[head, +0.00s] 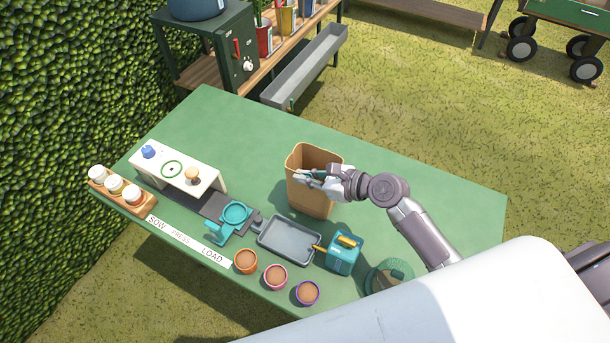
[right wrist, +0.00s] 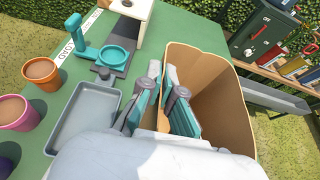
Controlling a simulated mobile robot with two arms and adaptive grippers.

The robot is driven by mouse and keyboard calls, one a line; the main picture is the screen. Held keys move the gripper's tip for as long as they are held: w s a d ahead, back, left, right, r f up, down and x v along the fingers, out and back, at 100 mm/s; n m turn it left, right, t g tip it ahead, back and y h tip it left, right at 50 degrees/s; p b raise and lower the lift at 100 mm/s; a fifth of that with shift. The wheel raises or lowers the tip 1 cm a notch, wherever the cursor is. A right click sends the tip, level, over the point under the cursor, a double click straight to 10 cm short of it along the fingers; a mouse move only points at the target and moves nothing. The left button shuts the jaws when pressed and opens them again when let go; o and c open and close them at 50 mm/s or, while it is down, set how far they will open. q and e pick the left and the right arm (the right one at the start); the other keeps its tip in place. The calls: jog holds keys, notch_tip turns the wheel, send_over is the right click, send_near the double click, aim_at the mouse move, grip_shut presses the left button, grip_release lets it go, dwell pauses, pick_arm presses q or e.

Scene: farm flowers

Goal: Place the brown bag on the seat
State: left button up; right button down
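The brown bag (head: 312,195), an open-topped tall box shape, stands upright on the green table. It also shows in the right wrist view (right wrist: 225,105). My right gripper (head: 312,176) is at its rim. In the right wrist view the two teal-padded fingers (right wrist: 162,75) are apart, one outside the near wall and one inside the opening; I cannot tell whether they touch the wall. I cannot tell for sure which thing is the seat; a dark grey base (head: 214,206) lies by the white stand and teal ring. My left gripper is not in view.
The white stand (head: 178,168), teal ring holder (head: 234,214), grey tray (head: 289,241), teal can (head: 342,256) and several pots (head: 275,276) line the table's near side. A wooden rack of jars (head: 122,190) is at left. The green table (head: 420,185) is clear right of the bag.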

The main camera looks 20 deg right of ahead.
jog(key=c, duration=1.3)
grip_release()
